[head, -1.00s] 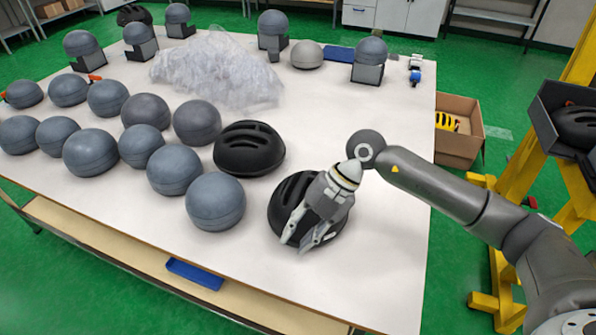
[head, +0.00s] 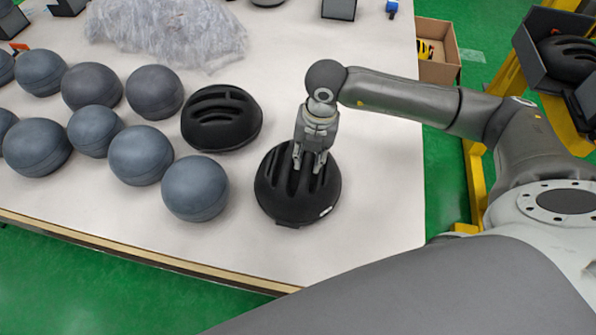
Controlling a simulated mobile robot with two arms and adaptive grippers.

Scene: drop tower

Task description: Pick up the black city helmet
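A black helmet (head: 272,200) with long vents and a small white mark at its lower edge sits on the white table, right of the grey balls. My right gripper (head: 308,166) points down over its top, fingers apart, with the tips at the vents and a strip of shell between them. I cannot tell whether the fingers press on the shell. A second black helmet (head: 222,118) with wide slots sits just behind and to the left, clear of the gripper. I cannot tell from looks alone which is the city helmet. My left gripper is out of view.
Several grey-blue balls (head: 196,188) crowd the table's left side. A heap of clear wrap (head: 165,30) lies behind them. A cardboard box (head: 438,62) with a yellow item stands beyond the right edge. A dark bin (head: 545,75) holds another black helmet. White table is free right of the gripper.

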